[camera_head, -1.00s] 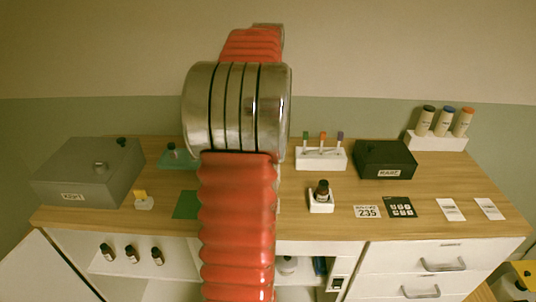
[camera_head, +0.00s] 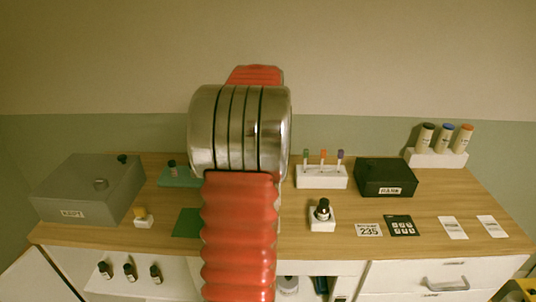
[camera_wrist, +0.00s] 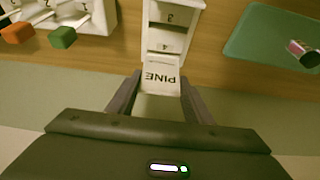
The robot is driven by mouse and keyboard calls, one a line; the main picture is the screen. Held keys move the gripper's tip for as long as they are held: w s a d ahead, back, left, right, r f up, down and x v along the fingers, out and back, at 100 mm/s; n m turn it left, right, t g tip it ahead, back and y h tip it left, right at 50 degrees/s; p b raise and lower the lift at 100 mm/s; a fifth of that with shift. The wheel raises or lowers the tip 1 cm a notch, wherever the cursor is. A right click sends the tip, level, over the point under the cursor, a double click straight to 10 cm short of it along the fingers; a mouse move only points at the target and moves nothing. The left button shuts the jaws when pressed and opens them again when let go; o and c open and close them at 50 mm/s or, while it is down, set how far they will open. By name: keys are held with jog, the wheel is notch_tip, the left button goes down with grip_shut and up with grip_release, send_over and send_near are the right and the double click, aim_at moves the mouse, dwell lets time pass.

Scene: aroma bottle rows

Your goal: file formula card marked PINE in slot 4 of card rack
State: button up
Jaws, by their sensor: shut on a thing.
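The white card marked PINE (camera_wrist: 160,78) is in the wrist view, between the two fingers of my gripper (camera_wrist: 158,92). The gripper is shut on the card, and the lettering appears upside down. The white card rack (camera_wrist: 178,20) lies just beyond the card, with compartments marked 3 and 4 showing. The card's far edge meets or overlaps the rack's near end in the picture; I cannot tell whether it is inside a slot. In the head view my arm hides the gripper, the card and the rack.
A white holder with colour-tipped sticks (camera_head: 321,179) stands right of my arm; it also shows in the wrist view (camera_wrist: 95,15). A green mat (camera_wrist: 262,45) with a small bottle (camera_wrist: 303,53) is on the other side. A grey box (camera_head: 85,190) and black box (camera_head: 385,178) stand on the wooden counter.

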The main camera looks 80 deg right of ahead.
jog(key=shift+f, duration=1.9)
jog(key=o, duration=1)
jog(key=v, duration=1.2)
